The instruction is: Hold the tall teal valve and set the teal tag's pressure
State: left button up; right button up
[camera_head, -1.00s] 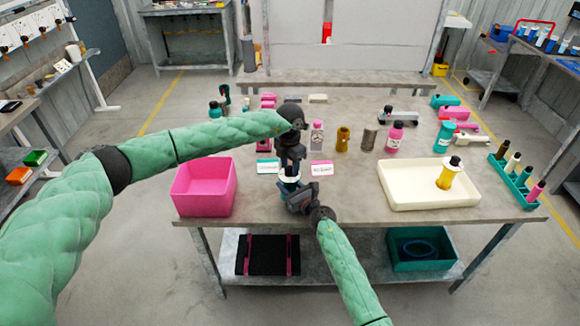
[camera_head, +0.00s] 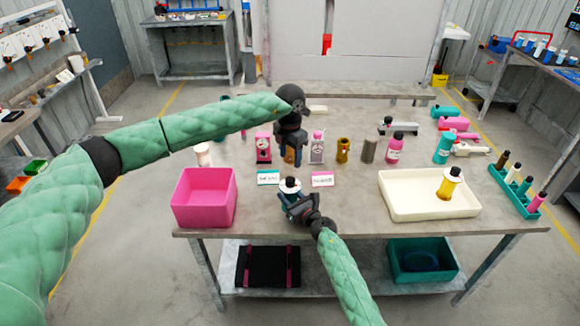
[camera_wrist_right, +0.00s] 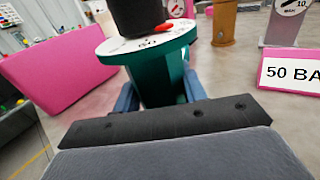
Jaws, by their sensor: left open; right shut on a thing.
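The teal valve (camera_wrist_right: 158,75), with a white dial on top and a black knob with a red pointer, stands between my right gripper's fingers in the right wrist view. In the head view its white dial (camera_head: 290,186) shows near the table's front. My right gripper (camera_head: 296,200) is shut on its body. My left gripper (camera_head: 290,154) is open behind the valve, apart from its knob, in front of an orange-brown thing it partly hides. The teal-edged tag (camera_head: 268,178) stands left behind the valve; its writing is too small to read.
A pink-edged tag (camera_head: 322,179), reading "50 BA" in part in the wrist view, stands to the right. A pink bin (camera_head: 204,210) is at left. A cream tray (camera_head: 400,205) holds a yellow valve (camera_head: 448,184). Several pumps and bottles line the back.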

pick_arm(q)
jog(key=shift+r, duration=1.15)
pick_arm(e)
jog(key=o, duration=1.3)
